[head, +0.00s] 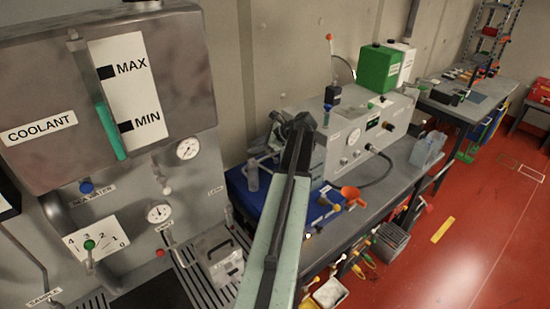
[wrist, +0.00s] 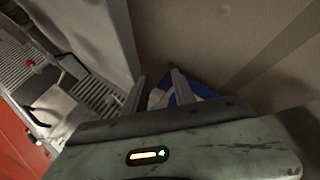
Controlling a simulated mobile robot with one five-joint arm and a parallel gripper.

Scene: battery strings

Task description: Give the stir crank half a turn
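I cannot surely pick out the stir crank in either view. My gripper (head: 295,122) is at the end of my raised arm in the middle of the head view, in front of the bench by the wall. In the wrist view my gripper (wrist: 158,88) has its two dark fingers apart, with nothing held between them. Beyond the fingers, a blue surface and a pale object show in part. My arm hides part of the blue tray (head: 245,197) and the bench behind it.
A steel coolant tank (head: 185,75) with a gauge panel stands at left. A grey machine (head: 340,140) with a dial, a green box (head: 379,68) and an orange funnel (head: 353,195) are on the bench. Red floor (head: 450,260) is open at right.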

